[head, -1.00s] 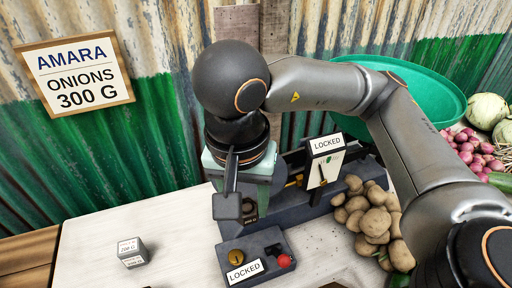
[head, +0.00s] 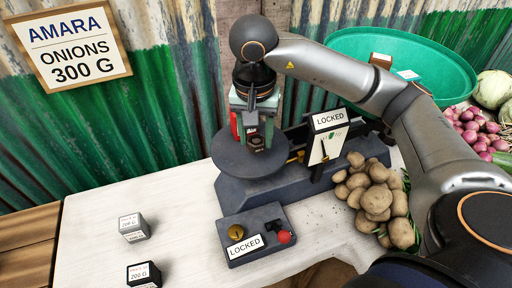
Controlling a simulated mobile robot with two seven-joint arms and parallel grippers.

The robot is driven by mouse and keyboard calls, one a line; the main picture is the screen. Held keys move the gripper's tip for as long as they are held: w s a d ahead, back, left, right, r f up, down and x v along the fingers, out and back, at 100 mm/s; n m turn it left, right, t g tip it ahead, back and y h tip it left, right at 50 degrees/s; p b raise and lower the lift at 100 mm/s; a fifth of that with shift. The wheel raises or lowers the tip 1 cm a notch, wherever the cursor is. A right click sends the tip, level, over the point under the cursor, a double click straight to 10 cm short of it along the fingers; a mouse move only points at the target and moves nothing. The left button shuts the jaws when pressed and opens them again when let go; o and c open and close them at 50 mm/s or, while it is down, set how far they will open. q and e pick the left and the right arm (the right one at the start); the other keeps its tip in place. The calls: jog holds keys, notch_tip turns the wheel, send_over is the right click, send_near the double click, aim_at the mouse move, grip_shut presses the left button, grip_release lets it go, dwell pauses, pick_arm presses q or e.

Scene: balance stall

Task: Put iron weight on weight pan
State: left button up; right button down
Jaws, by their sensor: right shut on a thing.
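The dark round weight pan (head: 227,163) sits on the left of the grey balance (head: 290,181). My right gripper (head: 254,127) points down over the pan and is shut on a small dark block, the iron weight (head: 256,143). The fingers hide most of the weight. It is low over the pan; I cannot tell whether it touches. A pale grey cube marked 200 G (head: 134,228) and a darker cube marked 200 G (head: 144,274) stand on the table at the left. My left gripper is not in view.
A control box (head: 254,240) with a brass knob, a red knob and a LOCKED label stands in front of the balance. An upright LOCKED dial (head: 327,143) and piled potatoes (head: 376,200) are right of the pan. The white table (head: 90,235) is clear around the cubes.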

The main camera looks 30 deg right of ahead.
aim_at(256, 138)
jog(key=shift+w+d+f, duration=0.25)
jog(key=shift+w+f, duration=0.05)
jog(key=shift+f, duration=0.1)
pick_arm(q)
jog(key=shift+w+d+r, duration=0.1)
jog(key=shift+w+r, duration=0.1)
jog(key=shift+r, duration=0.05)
pick_arm(e)
jog(key=shift+w+f, duration=0.15)
jog(key=shift+f, duration=1.55)
jog(key=shift+f, duration=0.2)
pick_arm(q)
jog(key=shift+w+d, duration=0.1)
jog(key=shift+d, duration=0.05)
pick_arm(e)
jog(key=shift+c, duration=1.7)
grip_release()
jog(key=shift+r, duration=0.1)
